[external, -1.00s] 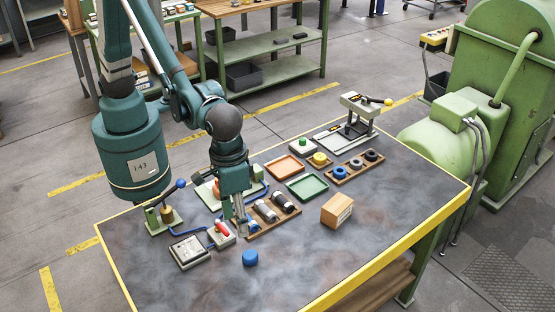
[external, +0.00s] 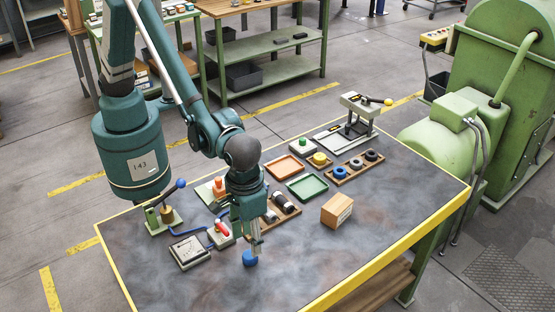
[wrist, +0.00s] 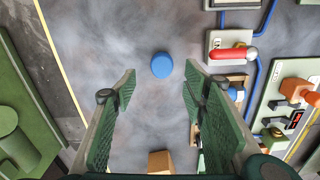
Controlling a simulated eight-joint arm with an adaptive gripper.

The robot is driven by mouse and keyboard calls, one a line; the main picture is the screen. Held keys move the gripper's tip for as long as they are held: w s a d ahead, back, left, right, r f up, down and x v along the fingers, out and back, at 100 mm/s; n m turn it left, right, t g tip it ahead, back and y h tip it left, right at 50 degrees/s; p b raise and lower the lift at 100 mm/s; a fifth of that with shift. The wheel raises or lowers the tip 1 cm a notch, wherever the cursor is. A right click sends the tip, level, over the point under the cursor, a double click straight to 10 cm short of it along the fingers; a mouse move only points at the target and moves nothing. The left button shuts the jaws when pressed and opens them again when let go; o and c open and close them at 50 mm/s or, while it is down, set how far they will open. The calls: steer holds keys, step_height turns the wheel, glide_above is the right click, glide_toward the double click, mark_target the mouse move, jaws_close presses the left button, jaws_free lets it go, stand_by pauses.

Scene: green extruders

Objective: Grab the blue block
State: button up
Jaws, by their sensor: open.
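The blue block (external: 250,259) is a short round piece standing on the dark grey tabletop near the front edge. In the wrist view the blue block (wrist: 162,65) lies ahead of the fingertips, between their lines and a little nearer the right finger. My gripper (external: 256,245) is above the block in the external view, and its fingers cover part of the block's top. In the wrist view my gripper (wrist: 160,80) is open, with its two green padded fingers wide apart and nothing between them.
A grey plate with a red-handled switch (wrist: 232,52) stands right of the block in the wrist view. A wooden box (external: 337,210) stands to the right in the external view. A wooden tray of dark cylinders (external: 284,205) is behind my gripper. The front tabletop is largely clear.

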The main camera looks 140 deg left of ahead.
mark_target(250, 254)
steer(key=shift+f, duration=1.1)
steer(key=shift+s+f+b, duration=0.15)
steer(key=shift+f+b, duration=0.4)
steer(key=shift+f, duration=2.05)
steer(key=shift+c, duration=0.2)
steer(key=c, duration=1)
